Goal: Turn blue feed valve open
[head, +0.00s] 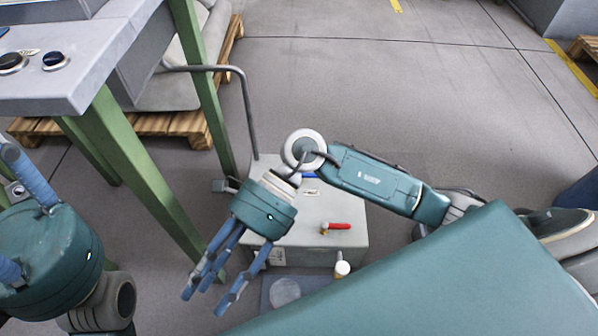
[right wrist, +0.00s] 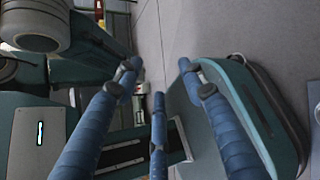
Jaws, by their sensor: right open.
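A small blue handle (head: 309,175), likely the blue feed valve, lies on top of a pale grey box (head: 345,255) on the floor, partly hidden by my right arm. A red-handled valve (head: 336,226) sits nearer on the same box top. My right gripper (head: 204,297) is open and empty, at the box's left front, with its fingers pointing down and left, apart from both handles. Its spread fingers also show in the right wrist view (right wrist: 158,76). My left gripper (head: 20,215) is at the left edge, partly cut off.
A grey table (head: 85,85) on green legs stands at the left, with dark knobs on it. A bent grey pipe (head: 247,110) rises behind the box. A white-capped bottle (head: 342,268) stands in front. Open floor (head: 400,90) lies behind.

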